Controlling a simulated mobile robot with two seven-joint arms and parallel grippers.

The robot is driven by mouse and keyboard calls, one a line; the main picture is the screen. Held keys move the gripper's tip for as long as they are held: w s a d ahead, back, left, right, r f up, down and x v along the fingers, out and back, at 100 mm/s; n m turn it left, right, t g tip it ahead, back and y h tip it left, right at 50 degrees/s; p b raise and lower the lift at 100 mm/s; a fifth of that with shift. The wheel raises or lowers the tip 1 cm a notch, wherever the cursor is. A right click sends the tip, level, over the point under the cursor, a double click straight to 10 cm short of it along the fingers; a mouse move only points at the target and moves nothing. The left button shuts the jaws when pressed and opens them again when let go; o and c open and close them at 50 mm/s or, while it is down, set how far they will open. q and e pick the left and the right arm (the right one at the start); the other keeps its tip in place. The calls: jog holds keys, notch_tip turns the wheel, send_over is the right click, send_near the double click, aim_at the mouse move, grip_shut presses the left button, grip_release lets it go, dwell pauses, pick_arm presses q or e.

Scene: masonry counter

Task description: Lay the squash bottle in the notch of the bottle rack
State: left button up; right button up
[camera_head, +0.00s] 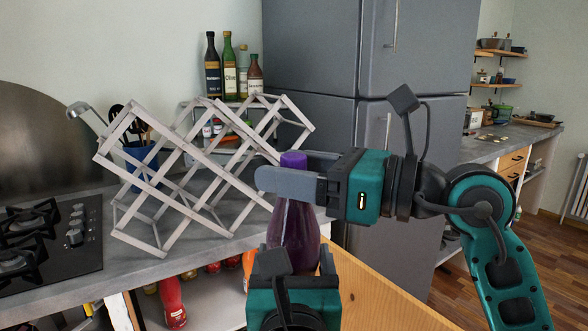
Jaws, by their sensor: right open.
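The squash bottle (292,232) is dark purple with a purple cap and stands about upright in front of the counter. My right gripper (288,170) is open at its neck, with one finger in front of the bottle just below the cap and the other partly hidden behind. My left gripper (293,270) is low at the bottle's lower part, which it hides; whether its fingers are closed on the bottle is not clear. The bottle rack (196,199), a pale wooden lattice of crossed slats, stands on the counter to the left, with V-shaped notches along its top.
The counter (195,240) carries a gas hob (60,250) at left and a blue utensil pot (140,158) behind the rack. Several bottles (228,72) stand behind. A grey fridge (340,60) is at the back. A wooden surface (375,297) lies below right.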

pick_arm(q)
jog(key=shift+r, duration=0.15)
pick_arm(e)
grip_shut()
dwell(0.4)
pick_arm(q)
jog(key=o, duration=1.3)
pick_arm(e)
jog(key=shift+r, duration=0.15)
pick_arm(q)
jog(key=o, duration=0.4)
